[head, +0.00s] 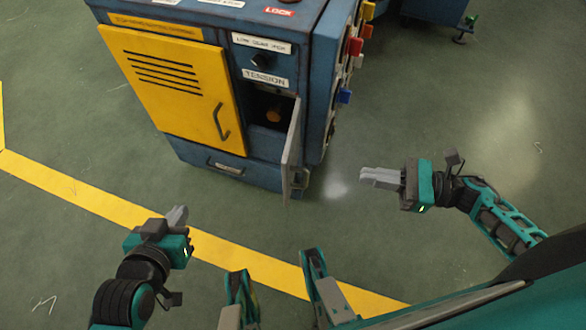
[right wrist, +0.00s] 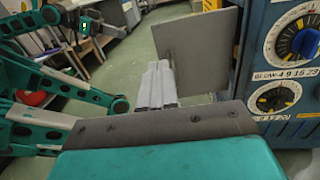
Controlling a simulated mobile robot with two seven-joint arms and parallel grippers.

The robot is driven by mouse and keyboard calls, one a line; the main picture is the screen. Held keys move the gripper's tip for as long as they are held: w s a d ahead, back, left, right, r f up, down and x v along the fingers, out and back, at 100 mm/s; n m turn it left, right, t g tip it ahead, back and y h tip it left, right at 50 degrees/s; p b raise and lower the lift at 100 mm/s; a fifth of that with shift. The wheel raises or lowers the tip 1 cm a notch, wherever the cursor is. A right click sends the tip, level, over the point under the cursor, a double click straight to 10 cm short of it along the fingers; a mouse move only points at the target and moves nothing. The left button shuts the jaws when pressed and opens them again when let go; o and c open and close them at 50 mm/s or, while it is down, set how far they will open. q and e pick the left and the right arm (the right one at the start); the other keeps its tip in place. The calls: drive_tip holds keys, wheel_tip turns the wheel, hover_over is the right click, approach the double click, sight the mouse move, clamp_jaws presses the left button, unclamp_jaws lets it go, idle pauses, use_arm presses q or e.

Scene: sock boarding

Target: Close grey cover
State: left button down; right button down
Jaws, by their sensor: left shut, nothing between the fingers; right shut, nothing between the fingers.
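The grey cover (head: 290,152) is a thin panel hinged at the right side of a small opening in the blue machine's front. It stands open, swung out toward me. In the right wrist view the grey cover (right wrist: 199,52) is a flat panel just beyond the fingers; I cannot tell whether they touch there, but in the head view they are apart. My right gripper (head: 364,177) is shut and empty, to the right of the cover. It also shows in the right wrist view (right wrist: 157,66). My left gripper (head: 181,212) is shut and empty, low on the left, away from the machine.
The opening holds an orange-brown knob (head: 274,114). A yellow door (head: 170,90) with a handle is shut to its left. Dials (right wrist: 296,42) and coloured knobs (head: 355,46) stick out on the machine's right side. The green floor in front is clear.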

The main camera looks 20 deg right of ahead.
sight(288, 165)
drive_tip(key=shift+n, duration=0.3)
drive_tip(key=x, duration=1.3)
drive_tip(key=shift+a, duration=0.45)
